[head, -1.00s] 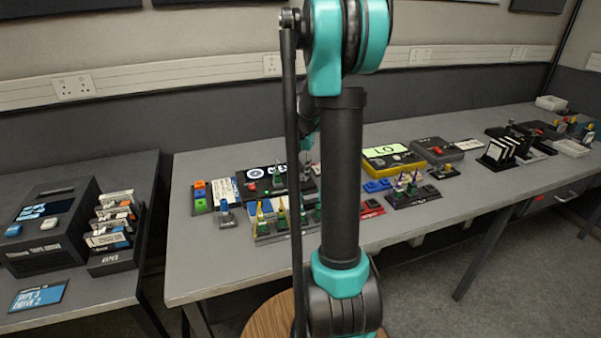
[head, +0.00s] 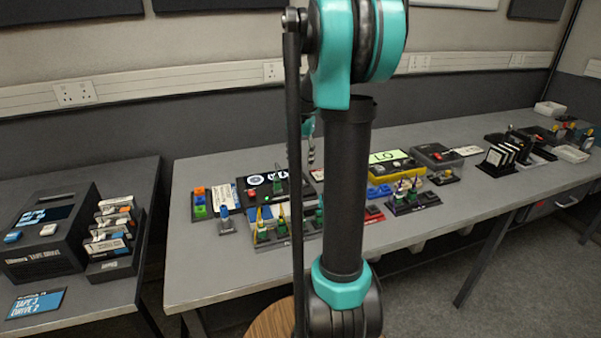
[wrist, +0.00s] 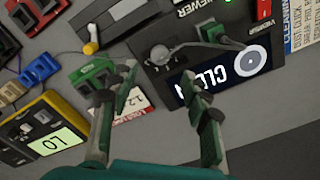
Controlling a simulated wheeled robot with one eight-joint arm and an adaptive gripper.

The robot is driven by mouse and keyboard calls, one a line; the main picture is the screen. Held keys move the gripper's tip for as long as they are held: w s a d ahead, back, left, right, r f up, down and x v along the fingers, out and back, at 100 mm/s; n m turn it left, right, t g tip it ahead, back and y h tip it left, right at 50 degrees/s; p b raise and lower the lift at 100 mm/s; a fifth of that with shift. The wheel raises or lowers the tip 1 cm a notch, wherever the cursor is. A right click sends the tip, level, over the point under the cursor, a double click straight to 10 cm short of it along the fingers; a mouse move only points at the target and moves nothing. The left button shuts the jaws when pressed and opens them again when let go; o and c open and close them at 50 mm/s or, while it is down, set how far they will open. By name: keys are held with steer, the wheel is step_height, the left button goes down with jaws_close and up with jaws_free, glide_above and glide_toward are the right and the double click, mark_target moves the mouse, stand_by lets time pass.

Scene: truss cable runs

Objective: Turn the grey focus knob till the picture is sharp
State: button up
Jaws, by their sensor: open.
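The black viewer box (wrist: 238,35) lies at the upper right of the wrist view. Its dark screen (wrist: 222,75) shows a white ring and large white letters, partly covered by my finger. A small round grey part (wrist: 160,55), which looks like the focus knob, stands on the box, just beyond my fingertips. My gripper (wrist: 160,84) is open and empty, its green-padded fingers spread on either side below the grey part and apart from it. In the head view the viewer (head: 246,201) is partly hidden behind several small parts; my gripper is largely hidden behind my arm.
A yellow meter (wrist: 45,128) reading LO sits at the lower left of the wrist view, with a green block (wrist: 92,76) and a blue one (wrist: 40,68) nearby. Racked connectors (head: 280,225) stand in front of the viewer. A tape drive (head: 45,235) occupies the left bench.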

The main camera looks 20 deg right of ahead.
steer(key=shift+r, duration=2.25)
